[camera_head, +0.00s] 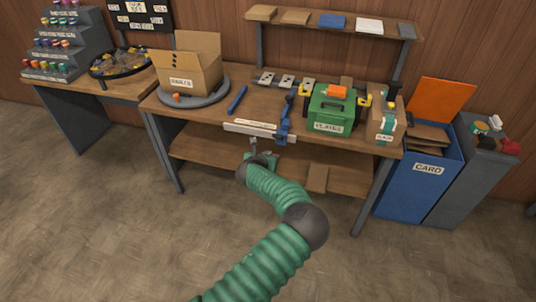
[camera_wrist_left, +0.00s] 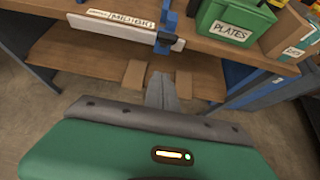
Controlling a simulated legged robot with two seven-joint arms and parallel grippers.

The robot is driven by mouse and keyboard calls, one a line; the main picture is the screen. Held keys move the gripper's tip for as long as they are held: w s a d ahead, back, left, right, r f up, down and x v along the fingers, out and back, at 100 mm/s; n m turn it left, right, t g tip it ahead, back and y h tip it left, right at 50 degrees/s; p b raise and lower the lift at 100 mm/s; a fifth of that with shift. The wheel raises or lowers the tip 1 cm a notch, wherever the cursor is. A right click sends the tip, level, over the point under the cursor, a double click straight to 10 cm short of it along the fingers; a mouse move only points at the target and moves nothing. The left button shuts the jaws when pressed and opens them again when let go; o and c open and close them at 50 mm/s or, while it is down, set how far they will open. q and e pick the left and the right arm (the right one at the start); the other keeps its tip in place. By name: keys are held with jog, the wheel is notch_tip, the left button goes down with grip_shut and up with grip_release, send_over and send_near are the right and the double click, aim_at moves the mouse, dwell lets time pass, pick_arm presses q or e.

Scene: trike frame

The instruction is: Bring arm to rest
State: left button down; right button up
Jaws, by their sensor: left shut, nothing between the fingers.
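My left gripper (camera_head: 254,147) is at the end of my green left arm, which reaches from the bottom of the head view towards the workbench. It is in front of the bench's front edge. In the left wrist view its fingers (camera_wrist_left: 162,92) are together with nothing between them, with the lower shelf behind them. The workbench (camera_head: 215,115) has a white labelled strip (camera_head: 250,128) and a blue clamp (camera_head: 283,131) at its front edge, just above the gripper in the picture. My right gripper is in neither view.
On the bench are an open cardboard box (camera_head: 190,72), a green PLATES box (camera_head: 330,109) and a blue bar (camera_head: 237,98). The lower shelf (camera_head: 215,153) spans below. A blue CARD bin (camera_head: 420,185) stands at the right. The floor in front is clear.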

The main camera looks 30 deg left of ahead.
pick_arm(q)
jog(key=shift+s+r, duration=0.1)
jog(key=shift+r, duration=0.05)
jog(key=s+a+n+g+y, duration=0.2)
jog(key=s+a+n+g, duration=0.1)
jog(key=s+n, duration=1.15)
jog(key=s+d+r+n+g+h, duration=0.2)
jog(key=s+d+n, duration=0.7)
jog(key=s+d, duration=0.1)
jog(key=s+d+r+n+g+h, duration=0.2)
jog(key=s+d+r+n+g, duration=0.1)
jog(key=s+d+n, duration=0.6)
jog(key=s+d, duration=0.2)
jog(key=d, duration=0.1)
jog(key=shift+s+n+g+h, duration=0.2)
jog(key=shift+n+g+h, duration=0.1)
jog(key=shift+n+h, duration=0.1)
